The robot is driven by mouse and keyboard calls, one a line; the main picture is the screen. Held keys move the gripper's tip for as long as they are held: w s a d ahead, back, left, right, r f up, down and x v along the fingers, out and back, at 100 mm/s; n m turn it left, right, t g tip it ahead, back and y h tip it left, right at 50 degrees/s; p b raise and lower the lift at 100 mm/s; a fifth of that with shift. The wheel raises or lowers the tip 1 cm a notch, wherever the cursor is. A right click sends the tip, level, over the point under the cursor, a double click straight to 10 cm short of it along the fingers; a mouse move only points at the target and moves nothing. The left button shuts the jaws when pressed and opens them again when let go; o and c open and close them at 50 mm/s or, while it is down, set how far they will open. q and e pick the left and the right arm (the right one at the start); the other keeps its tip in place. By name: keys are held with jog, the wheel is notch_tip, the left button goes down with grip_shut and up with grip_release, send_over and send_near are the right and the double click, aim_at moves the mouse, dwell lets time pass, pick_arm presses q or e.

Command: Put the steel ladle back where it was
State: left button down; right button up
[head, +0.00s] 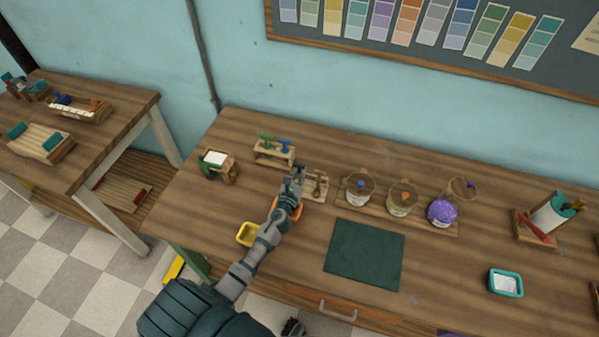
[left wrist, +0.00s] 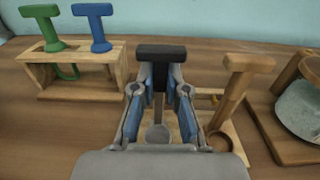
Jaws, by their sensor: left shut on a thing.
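The steel ladle (left wrist: 162,53) has a dark T-shaped handle and a grey bowl. It stands upright between the fingers of my left gripper (left wrist: 160,95), which is shut on it. In the head view my left gripper (head: 297,178) largely hides the ladle. A wooden ladle (left wrist: 234,95) with a T-shaped handle stands just right of the gripper on a pale wooden rest (head: 318,190). The steel bowl is low, close to this rest; whether it touches cannot be told.
A wooden rack (head: 273,157) with green and blue T-handled tools stands left of the gripper. Jars (head: 359,190) stand on a board to the right. A yellow dish (head: 247,234) lies beside my forearm. A dark green mat (head: 365,254) lies bare in front.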

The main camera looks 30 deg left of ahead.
pick_arm(q)
jog(key=c, duration=1.2)
grip_release()
jog(key=shift+f, duration=0.1)
pick_arm(e)
jog(key=shift+w+a, duration=0.1)
jog(key=shift+w, duration=0.1)
jog(key=shift+r, duration=0.15)
